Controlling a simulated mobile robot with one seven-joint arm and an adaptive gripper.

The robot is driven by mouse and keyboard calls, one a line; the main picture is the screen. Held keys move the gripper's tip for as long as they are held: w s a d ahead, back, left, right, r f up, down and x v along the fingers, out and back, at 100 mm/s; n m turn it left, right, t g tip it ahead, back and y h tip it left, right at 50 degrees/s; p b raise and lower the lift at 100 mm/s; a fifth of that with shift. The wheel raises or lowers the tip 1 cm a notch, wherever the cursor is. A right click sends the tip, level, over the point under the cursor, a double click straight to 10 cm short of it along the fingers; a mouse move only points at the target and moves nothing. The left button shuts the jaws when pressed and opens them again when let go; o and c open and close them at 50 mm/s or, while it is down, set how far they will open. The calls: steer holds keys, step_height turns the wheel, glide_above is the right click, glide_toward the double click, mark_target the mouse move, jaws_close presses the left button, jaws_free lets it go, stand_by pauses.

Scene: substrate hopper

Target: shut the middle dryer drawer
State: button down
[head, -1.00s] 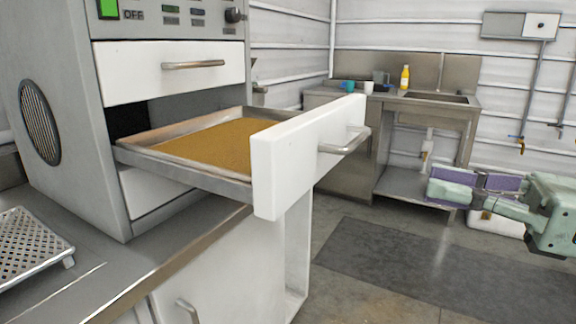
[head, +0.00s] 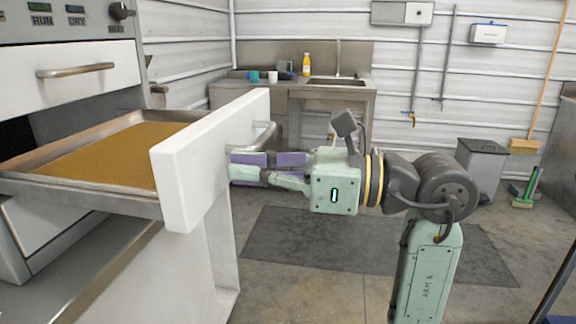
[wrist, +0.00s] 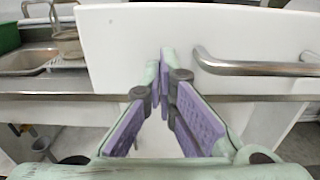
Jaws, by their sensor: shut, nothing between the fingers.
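The middle dryer drawer (head: 205,165) is pulled out, with a white front and a metal tray of brown granular substrate (head: 110,155) behind it. Its bar handle (head: 264,136) also shows in the wrist view (wrist: 255,67), right of my fingers. My gripper (head: 232,167) is shut and empty, with its purple-padded fingers pointing at the outer face of the drawer front. In the wrist view, the fingertips (wrist: 165,62) are in front of the white panel, beside the handle and not around it. I cannot tell whether they touch the panel.
The upper drawer (head: 75,75) is shut above it. A steel sink bench (head: 290,92) with an orange bottle (head: 306,64) stands at the back wall. A dark mat (head: 300,235) lies on the floor. A grey bin (head: 482,168) and brooms stand at the right.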

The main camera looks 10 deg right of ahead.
mark_target(36, 150)
steer(key=shift+x, duration=0.85)
steer(key=b+x, duration=0.1)
steer(key=x, duration=3.1)
steer(key=shift+f+b, duration=0.15)
steer(key=shift+b, duration=0.25)
steer(key=shift+w+a, duration=0.15)
steer(key=shift+a, duration=0.45)
steer(key=shift+w, duration=0.1)
steer(key=shift+d, duration=0.1)
